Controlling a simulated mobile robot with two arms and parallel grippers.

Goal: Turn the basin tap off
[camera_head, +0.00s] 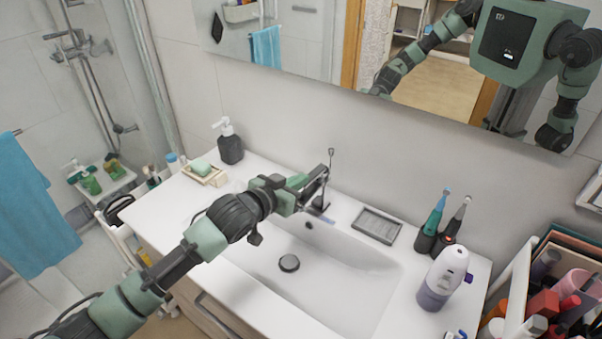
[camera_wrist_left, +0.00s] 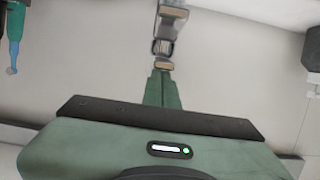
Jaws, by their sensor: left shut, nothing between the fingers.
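The dark metal basin tap (camera_head: 321,203) stands at the back edge of the white basin (camera_head: 350,275), with a thin upright lever (camera_head: 331,160) above it. A pale bluish streak shows below the spout; I cannot tell if it is running water. My left gripper (camera_head: 325,172) is shut and empty, right at the tap and covering part of it. I cannot tell whether it touches the lever. In the left wrist view the shut fingers (camera_wrist_left: 162,65) point up at a metal part of the tap (camera_wrist_left: 170,22). My right gripper is not in view.
A dark soap dispenser (camera_head: 230,147) and a soap dish (camera_head: 204,176) stand left on the counter. A grey tray (camera_head: 377,225), toothbrushes (camera_head: 435,222) and a white-purple bottle (camera_head: 443,280) stand right. The cart (camera_head: 510,285) is far right. The mirror (camera_head: 300,45) above reflects my body.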

